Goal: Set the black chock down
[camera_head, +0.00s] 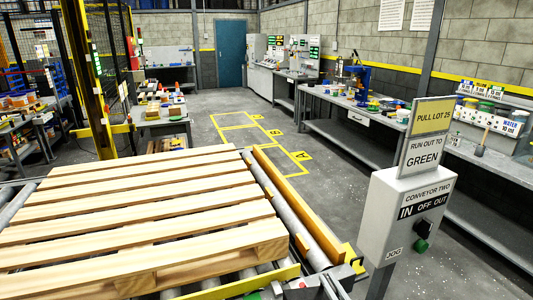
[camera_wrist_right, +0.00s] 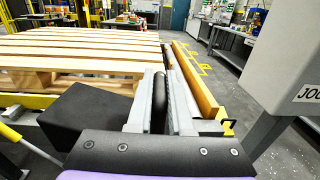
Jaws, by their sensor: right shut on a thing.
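My right gripper (camera_head: 322,286) comes in at the bottom edge of the head view, by the near corner of the roller conveyor. In the right wrist view its two grey fingers (camera_wrist_right: 162,105) are closed on a dark, round-edged part. The black chock (camera_wrist_right: 85,115) shows as a matte black block just left of the fingers. The join between the block and the held part is hidden. I cannot tell whether its underside touches anything. My left gripper is in neither view.
A wooden pallet (camera_head: 130,205) lies on the conveyor rollers (camera_head: 285,205). A yellow-orange side rail (camera_head: 300,210) runs along their right side. A grey conveyor control box (camera_head: 408,215) stands on a post to the right. Floor (camera_head: 340,190) beyond the rail is clear, with yellow-marked bays.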

